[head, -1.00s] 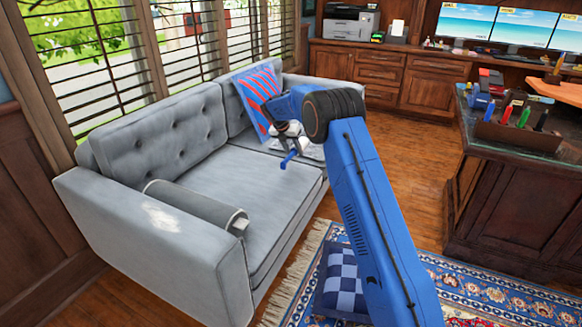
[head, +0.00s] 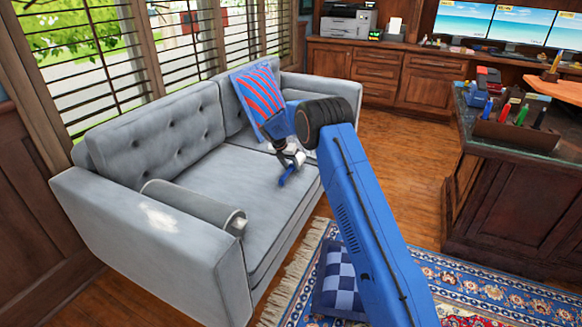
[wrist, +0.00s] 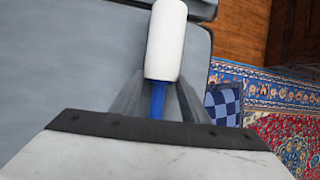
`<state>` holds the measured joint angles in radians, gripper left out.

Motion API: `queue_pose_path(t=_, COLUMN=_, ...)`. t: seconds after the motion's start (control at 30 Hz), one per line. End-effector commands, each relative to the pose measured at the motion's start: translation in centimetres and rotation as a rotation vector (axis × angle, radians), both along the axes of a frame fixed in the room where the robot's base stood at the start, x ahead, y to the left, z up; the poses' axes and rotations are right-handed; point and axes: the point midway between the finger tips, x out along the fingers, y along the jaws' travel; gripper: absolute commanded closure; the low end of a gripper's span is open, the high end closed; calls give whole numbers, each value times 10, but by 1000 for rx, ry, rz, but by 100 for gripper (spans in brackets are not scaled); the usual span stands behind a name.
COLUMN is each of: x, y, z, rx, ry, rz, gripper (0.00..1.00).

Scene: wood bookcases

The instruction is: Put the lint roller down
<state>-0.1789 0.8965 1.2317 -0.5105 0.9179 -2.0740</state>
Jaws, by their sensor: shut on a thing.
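The lint roller has a white roll and a blue handle. In the wrist view the lint roller (wrist: 166,42) points away from me, with its blue handle between my gripper's (wrist: 157,98) fingers. My gripper is shut on that handle. In the head view my gripper (head: 290,166) is over the grey sofa's (head: 215,190) seat, near the front edge, and the lint roller (head: 287,176) shows with its blue handle low. I cannot tell whether the roller touches the seat.
A red and blue cushion (head: 258,98) stands against the sofa back behind my gripper. A grey bolster (head: 193,207) lies by the near armrest. A checkered cushion (head: 340,280) lies on the patterned rug (head: 470,290). The middle of the seat is clear.

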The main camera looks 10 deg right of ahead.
Motion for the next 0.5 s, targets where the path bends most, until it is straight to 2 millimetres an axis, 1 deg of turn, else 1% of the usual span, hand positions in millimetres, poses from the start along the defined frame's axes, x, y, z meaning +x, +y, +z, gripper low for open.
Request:
queue_pose_path(t=0.23, x=0, y=0, z=-1, rx=0, ry=0, rz=0, gripper=87)
queue_pose_path(t=0.27, x=0, y=0, z=-2, rx=0, ry=0, rz=0, gripper=57)
queue_pose_path(t=0.3, x=0, y=0, z=-1, rx=0, ry=0, rz=0, gripper=51)
queue_pose_path(t=0.5, x=0, y=0, z=-1, rx=0, ry=0, rz=0, gripper=51)
